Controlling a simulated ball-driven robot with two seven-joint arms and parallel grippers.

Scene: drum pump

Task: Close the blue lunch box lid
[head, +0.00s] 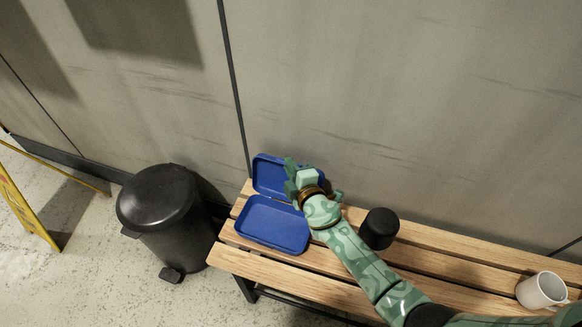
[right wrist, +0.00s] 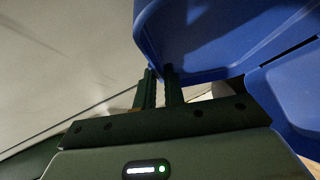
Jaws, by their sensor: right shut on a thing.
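The blue lunch box stands open on the wooden bench. Its tray (head: 270,224) lies flat and looks empty. Its lid (head: 268,176) stands raised at the back, toward the wall. My right gripper (head: 298,178) is at the lid's right end and hides part of it. In the right wrist view, the fingers (right wrist: 161,78) are close together and shut on the lid's edge, with the lid (right wrist: 215,40) above them. Part of the tray (right wrist: 290,90) shows at the right there. My left gripper is not in view.
The slatted bench (head: 440,268) runs along a grey wall. A black cylinder (head: 378,228) stands close to my right arm, and a white mug (head: 541,290) is at the far right. A black pedal bin (head: 160,215) and a yellow floor sign (head: 28,210) stand on the floor left.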

